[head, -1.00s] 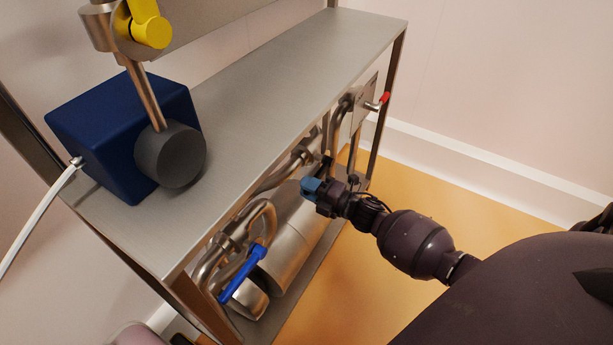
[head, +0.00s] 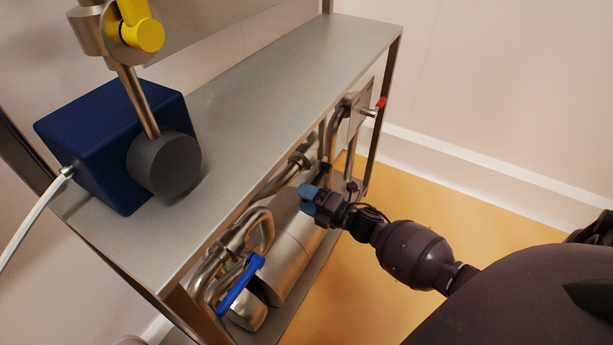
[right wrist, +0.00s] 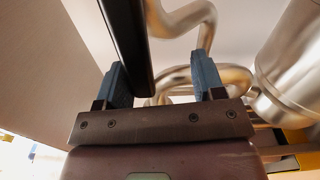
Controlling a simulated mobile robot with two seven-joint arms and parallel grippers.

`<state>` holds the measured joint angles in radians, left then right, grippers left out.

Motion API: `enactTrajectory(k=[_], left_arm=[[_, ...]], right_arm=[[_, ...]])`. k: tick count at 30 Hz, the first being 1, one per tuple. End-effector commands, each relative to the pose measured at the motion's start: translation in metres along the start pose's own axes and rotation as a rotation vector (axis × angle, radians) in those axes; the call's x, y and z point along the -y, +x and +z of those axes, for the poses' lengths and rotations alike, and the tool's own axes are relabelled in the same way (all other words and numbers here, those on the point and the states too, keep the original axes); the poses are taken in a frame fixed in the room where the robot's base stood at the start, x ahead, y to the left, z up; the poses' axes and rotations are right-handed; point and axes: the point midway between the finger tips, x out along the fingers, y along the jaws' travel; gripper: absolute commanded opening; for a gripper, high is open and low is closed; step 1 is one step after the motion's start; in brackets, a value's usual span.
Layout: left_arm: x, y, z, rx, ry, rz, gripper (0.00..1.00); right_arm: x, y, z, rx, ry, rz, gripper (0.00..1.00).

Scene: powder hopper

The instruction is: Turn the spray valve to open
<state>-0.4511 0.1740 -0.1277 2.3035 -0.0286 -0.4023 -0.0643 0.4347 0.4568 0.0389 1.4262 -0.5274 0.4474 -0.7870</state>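Several valve handles show, and I cannot tell by label which is the spray valve. A black bar-like handle (right wrist: 126,45) shows close up in the right wrist view. My right gripper (right wrist: 162,78) is open, with the bar's end between its two blue-grey fingers, nearer the left one. I cannot tell whether they touch. In the head view the right gripper (head: 311,199) is at the pipework under the steel shelf, with a small dark part (head: 325,169) just beyond it. A blue lever (head: 240,284) sits on the pipes lower left. My left gripper is not in view.
A steel shelf (head: 290,85) overhangs the pipes and a steel cylinder (head: 287,262). A blue box (head: 105,150) with a grey knob stands on it. A yellow handle (head: 140,30) is above. A red-tipped lever (head: 380,103) is at the far right. The orange floor is clear.

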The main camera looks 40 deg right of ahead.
Motion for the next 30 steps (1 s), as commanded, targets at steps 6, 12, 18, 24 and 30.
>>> enactTrajectory(k=[6,12,18,24,30], left_arm=[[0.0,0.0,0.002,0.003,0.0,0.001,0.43],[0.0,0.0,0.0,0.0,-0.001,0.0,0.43],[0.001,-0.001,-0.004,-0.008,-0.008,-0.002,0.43],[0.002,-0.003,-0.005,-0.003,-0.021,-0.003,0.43],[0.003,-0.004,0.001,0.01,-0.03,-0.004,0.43]], right_arm=[[0.008,-0.003,-0.004,-0.003,0.003,-0.016,0.49],[0.006,-0.005,-0.003,-0.003,0.003,-0.013,0.49],[0.004,-0.029,-0.001,0.0,0.002,-0.012,0.49],[0.002,-0.065,-0.001,0.0,0.002,-0.007,0.49],[0.0,-0.093,0.0,0.0,0.0,-0.003,0.49]])
